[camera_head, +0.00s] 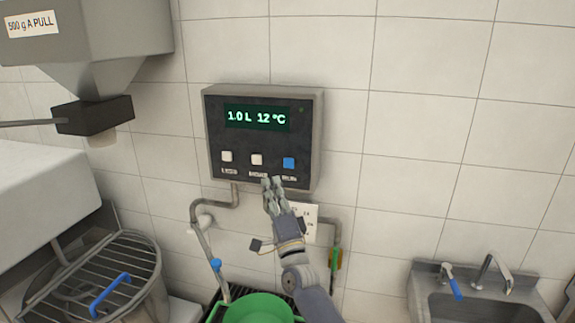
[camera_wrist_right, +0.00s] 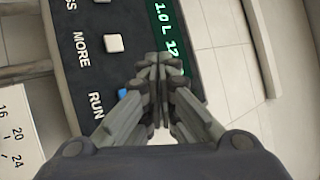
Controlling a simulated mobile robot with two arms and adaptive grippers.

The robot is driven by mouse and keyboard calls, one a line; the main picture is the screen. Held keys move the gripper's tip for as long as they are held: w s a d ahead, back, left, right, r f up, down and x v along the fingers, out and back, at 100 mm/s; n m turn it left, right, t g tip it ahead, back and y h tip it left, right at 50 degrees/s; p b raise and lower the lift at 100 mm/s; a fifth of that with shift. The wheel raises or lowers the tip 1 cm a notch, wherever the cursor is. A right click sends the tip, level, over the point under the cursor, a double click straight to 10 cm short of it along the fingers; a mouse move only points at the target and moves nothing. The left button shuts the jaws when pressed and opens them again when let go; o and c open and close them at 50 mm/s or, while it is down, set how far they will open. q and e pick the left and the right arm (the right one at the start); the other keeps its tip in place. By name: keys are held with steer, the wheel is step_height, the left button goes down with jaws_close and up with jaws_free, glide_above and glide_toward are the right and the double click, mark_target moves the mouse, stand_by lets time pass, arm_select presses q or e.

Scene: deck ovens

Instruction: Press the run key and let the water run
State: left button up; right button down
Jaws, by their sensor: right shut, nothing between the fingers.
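The water meter box (camera_head: 262,133) is on the tiled wall, with a lit display (camera_head: 257,118) that reads 1.0 L 12 °C. Below the display are two white keys, the left one (camera_head: 227,156) and the middle one (camera_head: 257,159), and a blue run key (camera_head: 289,163) on the right. The right wrist view shows the label RUN by the blue key (camera_wrist_right: 124,95), which my fingers partly cover. My right gripper (camera_head: 271,183) is shut and empty, just below the keys in the head view. In the wrist view its fingertips (camera_wrist_right: 158,58) are over the panel; contact cannot be told. My left gripper is not in view.
A green bucket (camera_head: 262,308) stands below the panel. Pipes run down the wall on both sides, the left with a blue fitting (camera_head: 215,264). A hopper (camera_head: 90,40) hangs at upper left above a barred bowl (camera_head: 100,285). A sink (camera_head: 480,305) is at lower right.

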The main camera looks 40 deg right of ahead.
mark_target(289, 163)
steer(key=shift+d, duration=0.1)
steer(key=shift+w+d+b, duration=1.45)
steer(key=shift+d+b, duration=0.1)
steer(key=shift+d, duration=0.1)
steer(key=shift+w+d+b, duration=1.4)
steer(key=shift+d+b, duration=0.1)
steer(key=shift+d, duration=0.1)
steer(key=shift+w+d+b, duration=0.3)
steer(key=shift+b, duration=0.2)
